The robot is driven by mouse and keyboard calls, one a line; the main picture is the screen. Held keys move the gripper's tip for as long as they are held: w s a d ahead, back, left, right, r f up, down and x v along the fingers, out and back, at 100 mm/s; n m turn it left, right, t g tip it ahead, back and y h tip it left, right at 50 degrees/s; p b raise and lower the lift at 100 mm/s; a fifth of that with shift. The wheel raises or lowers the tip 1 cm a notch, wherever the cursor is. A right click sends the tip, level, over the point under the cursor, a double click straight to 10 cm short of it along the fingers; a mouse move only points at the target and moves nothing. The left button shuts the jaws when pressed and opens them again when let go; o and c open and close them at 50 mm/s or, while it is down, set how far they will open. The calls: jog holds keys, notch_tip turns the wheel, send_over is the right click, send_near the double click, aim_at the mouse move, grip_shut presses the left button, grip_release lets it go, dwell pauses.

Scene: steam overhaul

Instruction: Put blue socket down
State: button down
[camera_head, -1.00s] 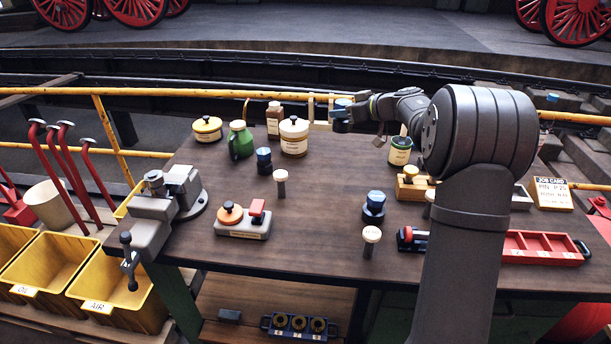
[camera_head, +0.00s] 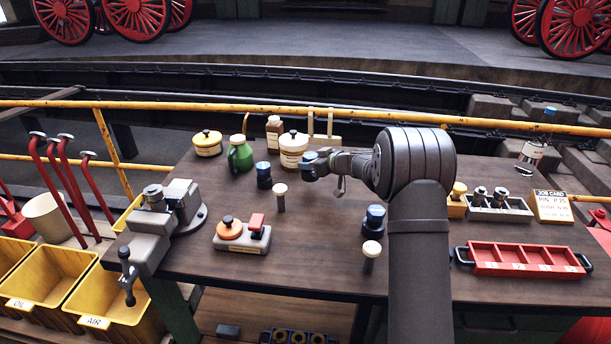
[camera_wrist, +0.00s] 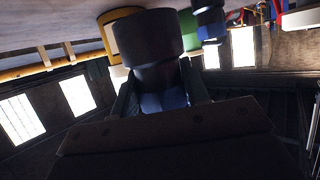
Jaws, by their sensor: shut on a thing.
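A blue socket (camera_head: 311,157) with a dark cylindrical body is held in my gripper (camera_head: 320,165), above the back middle of the table. In the wrist view the socket's wide dark end (camera_wrist: 148,38) sticks out past the jaws, and its narrower bluish part (camera_wrist: 165,101) is between the fingers. My gripper (camera_wrist: 160,97) is shut on it. The socket looks clear of the table, but its exact height cannot be told. Two similar blue-topped dark pieces stand on the table, one left of my gripper (camera_head: 264,175) and one nearer the front (camera_head: 374,219).
Pale-topped pins stand at mid-table (camera_head: 280,196) and front (camera_head: 371,249). A red tray (camera_head: 482,268) lies at right. Bare wood (camera_head: 325,220) shows between them.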

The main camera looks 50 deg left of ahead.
jog(key=shift+s+a+f, duration=0.5)
jog(key=shift+a+f, duration=0.1)
jog(key=shift+a, duration=0.25)
jog(key=shift+f, duration=1.9)
jog(key=shift+f, duration=0.1)
jog(key=c, duration=0.8)
grip_release()
jog(key=shift+f, duration=0.1)
jog(key=shift+r, duration=0.25)
jog(key=v, duration=0.7)
jog(key=shift+d, duration=0.3)
